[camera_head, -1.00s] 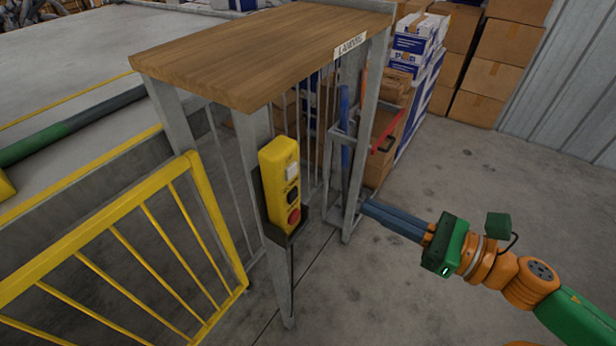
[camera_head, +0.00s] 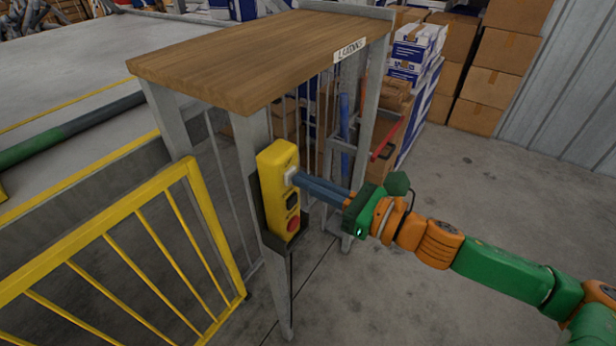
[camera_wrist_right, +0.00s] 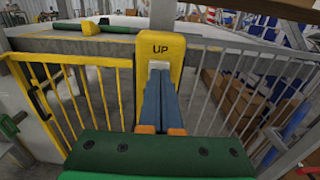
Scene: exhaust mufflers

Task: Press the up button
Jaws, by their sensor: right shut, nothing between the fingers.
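The yellow control box (camera_head: 277,190) hangs on a grey post of the wooden-topped stand. It carries a white button (camera_head: 290,176) at the top, a black button (camera_head: 292,200) in the middle and a red button (camera_head: 293,223) at the bottom. In the right wrist view the box (camera_wrist_right: 172,46) shows the word UP above the white button (camera_wrist_right: 159,66). My right gripper (camera_head: 298,178) is shut and empty, its blue-grey fingertips at the white button. They appear to touch it and hide part of it. The left gripper is not in view.
The wooden top (camera_head: 262,55) overhangs the control box. A yellow barred gate (camera_head: 130,255) stands to the left. Cardboard boxes (camera_head: 490,80) are stacked at the back right. The concrete floor (camera_head: 500,190) on the right is clear.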

